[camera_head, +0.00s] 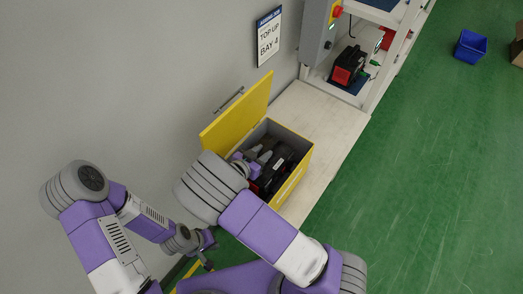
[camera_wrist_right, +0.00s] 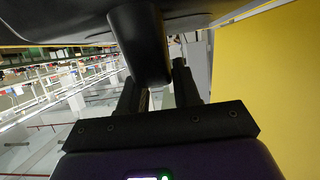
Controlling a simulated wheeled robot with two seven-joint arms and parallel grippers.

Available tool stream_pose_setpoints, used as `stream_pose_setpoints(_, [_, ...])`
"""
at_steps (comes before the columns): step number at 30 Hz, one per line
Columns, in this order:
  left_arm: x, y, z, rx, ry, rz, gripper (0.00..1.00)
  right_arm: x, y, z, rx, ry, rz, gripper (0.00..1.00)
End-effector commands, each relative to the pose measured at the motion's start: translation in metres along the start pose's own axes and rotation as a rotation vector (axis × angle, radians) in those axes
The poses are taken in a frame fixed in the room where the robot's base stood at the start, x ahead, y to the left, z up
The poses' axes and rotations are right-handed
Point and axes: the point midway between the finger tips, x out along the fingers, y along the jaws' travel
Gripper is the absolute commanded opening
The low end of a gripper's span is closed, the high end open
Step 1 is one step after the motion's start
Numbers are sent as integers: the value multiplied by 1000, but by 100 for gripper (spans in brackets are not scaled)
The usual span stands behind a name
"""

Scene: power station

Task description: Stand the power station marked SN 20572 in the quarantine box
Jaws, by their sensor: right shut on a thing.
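The yellow quarantine box (camera_head: 298,176) stands on a pale bench with its lid (camera_head: 238,112) raised on the left. A black power station (camera_head: 282,160) shows inside the box opening, partly hidden by my right arm; I cannot read its number or tell whether it touches the floor of the box. My right gripper (camera_head: 262,160) is at the box opening. In the right wrist view its fingers are shut on a black bar-like handle (camera_wrist_right: 140,45) of the power station. My left gripper (camera_head: 208,260) is low, left of the box, away from it; its jaws are unclear.
Another black and red power station (camera_head: 348,66) sits in a shelf bay beyond the bench (camera_head: 325,122). A grey control box (camera_head: 318,32) and a "BAY 4" sign (camera_head: 269,37) are on the wall. A blue bin (camera_head: 470,46) stands on the open green floor.

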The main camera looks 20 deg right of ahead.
Motion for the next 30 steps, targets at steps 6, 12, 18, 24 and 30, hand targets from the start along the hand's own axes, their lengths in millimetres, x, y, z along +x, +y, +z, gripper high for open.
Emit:
stream_pose_setpoints(6, [0, 0, 0, 0, 0, 0, 0, 0, -1, -5, 5, 13, 0, 0])
stream_pose_setpoints(12, [2, -1, 0, 0, 0, 0, 0, 2, -1, 0, 4, 12, -1, 0])
stream_pose_setpoints(18, [5, -2, 0, 0, 0, 0, 0, 4, -1, 5, 3, 10, 0, 0])
stream_pose_setpoints(24, [6, -2, 0, 0, 0, 0, 0, 5, 0, 10, -2, 7, 1, 0])
stream_pose_setpoints(30, [6, -2, 0, 0, 0, 0, 0, 5, 3, 17, -11, -11, 3, 58])
